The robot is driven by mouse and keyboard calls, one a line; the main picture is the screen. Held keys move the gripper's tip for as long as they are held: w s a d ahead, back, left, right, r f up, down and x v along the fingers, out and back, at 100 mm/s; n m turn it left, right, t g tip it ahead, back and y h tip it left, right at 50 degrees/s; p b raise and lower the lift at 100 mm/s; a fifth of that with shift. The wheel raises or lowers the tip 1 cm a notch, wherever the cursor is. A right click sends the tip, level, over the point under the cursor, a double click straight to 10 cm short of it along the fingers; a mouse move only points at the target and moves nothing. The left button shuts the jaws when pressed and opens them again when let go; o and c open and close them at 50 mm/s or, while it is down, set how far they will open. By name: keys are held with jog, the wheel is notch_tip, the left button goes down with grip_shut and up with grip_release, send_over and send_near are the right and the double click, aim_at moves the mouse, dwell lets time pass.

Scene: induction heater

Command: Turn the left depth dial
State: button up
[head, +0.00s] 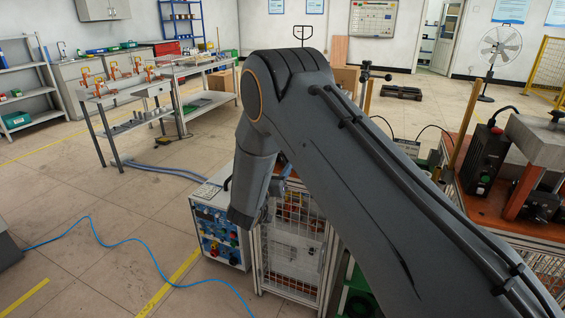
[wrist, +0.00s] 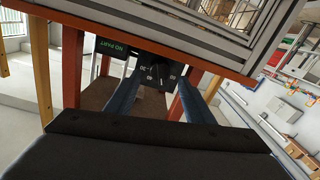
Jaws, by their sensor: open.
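In the wrist view, a dark dial face (wrist: 157,73) with small white numbers and marks shows at the upper middle. I cannot tell from its marks whether it is the left depth dial. My gripper (wrist: 161,88) is open, with its two dark blue fingers on either side of this dial in the picture. The gap between the fingers looks empty. I cannot tell whether the fingertips touch the dial. In the head view, my arm hides most of the gripper and the dial.
A dark display (wrist: 112,47) with green "NO PART" text sits left of the dial. An orange-brown panel edge (wrist: 205,66) and metal frame lie above. In the head view, a blue control cabinet (head: 221,240) and a mesh cage (head: 292,262) stand by my arm. Floor at left is mostly clear.

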aim_at(283, 161)
jog(key=shift+x, duration=1.8)
jog(key=c, duration=1)
jog(key=shift+c, duration=0.2)
jog(key=shift+m, duration=0.3)
jog(key=m+b, duration=0.1)
jog(key=m, duration=0.2)
jog(key=shift+f+b, duration=0.15)
jog(key=shift+b, duration=0.25)
jog(key=shift+m+b, duration=0.9)
jog(key=shift+m, duration=1)
